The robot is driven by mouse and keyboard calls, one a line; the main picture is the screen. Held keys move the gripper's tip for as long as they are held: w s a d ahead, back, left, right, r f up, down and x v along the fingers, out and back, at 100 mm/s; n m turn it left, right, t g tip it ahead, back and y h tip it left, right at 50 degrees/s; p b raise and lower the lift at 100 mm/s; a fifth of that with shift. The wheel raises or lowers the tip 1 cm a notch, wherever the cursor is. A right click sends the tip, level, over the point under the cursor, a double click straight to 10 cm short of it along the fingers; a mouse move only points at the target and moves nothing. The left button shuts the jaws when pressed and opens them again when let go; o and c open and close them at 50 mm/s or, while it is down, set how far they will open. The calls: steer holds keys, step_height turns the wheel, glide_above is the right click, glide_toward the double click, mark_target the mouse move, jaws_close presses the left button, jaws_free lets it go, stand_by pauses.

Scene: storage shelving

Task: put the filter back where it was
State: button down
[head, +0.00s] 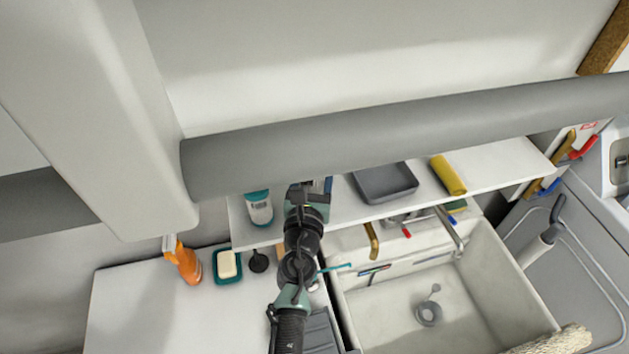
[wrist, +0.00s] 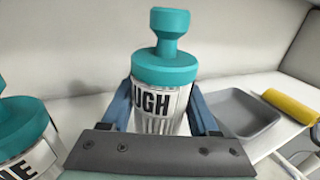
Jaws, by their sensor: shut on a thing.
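The filter (wrist: 163,68) is in the wrist view, a teal-topped cylinder with a narrow-necked knob, a pale ribbed body and a label whose visible letters read "UGH". My gripper (wrist: 162,108) is shut on its body, one blue finger on each side, and the filter looks upright. In the head view my gripper (head: 310,192) is over the white shelf (head: 290,225), and my wrist hides the filter. The filter's base is hidden, so I cannot tell whether it touches the shelf.
A similar teal-capped bottle (head: 259,208) stands left of my gripper. To the right on the shelf are a grey tray (head: 385,183) and a yellow roll (head: 448,175). Below are a sink (head: 400,310), an orange spray bottle (head: 187,262) and a soap dish (head: 220,278).

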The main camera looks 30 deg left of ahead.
steer(key=shift+f+b, duration=0.95)
steer(key=shift+f, duration=0.45)
steer(key=shift+f, duration=0.15)
steer(key=shift+c, duration=0.7)
jaws_free()
steer(key=v, duration=1.2)
